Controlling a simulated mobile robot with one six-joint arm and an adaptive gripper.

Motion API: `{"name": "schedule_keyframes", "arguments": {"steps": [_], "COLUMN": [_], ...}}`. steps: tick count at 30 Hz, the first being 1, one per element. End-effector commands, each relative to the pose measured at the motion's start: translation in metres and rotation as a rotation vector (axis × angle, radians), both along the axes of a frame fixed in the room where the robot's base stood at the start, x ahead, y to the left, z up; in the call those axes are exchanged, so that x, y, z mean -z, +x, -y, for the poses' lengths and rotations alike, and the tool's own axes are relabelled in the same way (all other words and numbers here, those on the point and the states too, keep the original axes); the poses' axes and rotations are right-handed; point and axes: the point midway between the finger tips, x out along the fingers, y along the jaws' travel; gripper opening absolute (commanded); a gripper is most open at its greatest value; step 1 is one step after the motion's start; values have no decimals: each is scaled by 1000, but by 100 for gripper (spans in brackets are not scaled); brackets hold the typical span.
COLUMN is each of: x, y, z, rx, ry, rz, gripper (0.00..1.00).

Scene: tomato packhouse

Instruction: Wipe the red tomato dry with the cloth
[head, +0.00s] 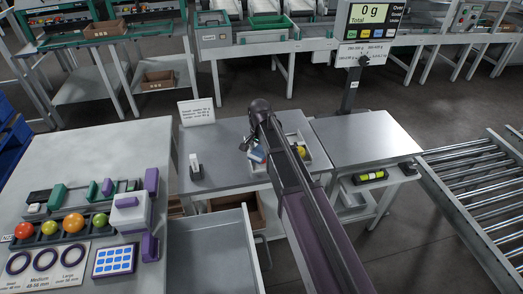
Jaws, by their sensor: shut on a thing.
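A red-orange tomato (24,230) sits at the left end of a dark rack on the left table. My gripper (247,146) hangs over the middle grey table, at the left side of a light tray (318,158). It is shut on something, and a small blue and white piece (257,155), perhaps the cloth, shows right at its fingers. The fingers are small and dark here, and my arm hides part of the tray. A yellow item (301,151) lies in the tray.
An open grey drawer (215,250) juts out below the middle table. A scale display (372,20) stands behind. The right grey tabletop (362,138) is clear.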

Motion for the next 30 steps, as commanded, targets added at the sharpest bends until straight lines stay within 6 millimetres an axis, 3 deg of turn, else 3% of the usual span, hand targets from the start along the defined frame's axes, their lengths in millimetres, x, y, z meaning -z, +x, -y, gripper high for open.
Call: {"name": "schedule_keyframes", "arguments": {"steps": [14, 30], "x": [0, 0], "y": [-11, -10], "z": [-7, -7], "rx": [-1, 0], "ry": [-1, -1], "rz": [1, 1], "gripper": [37, 37]}}
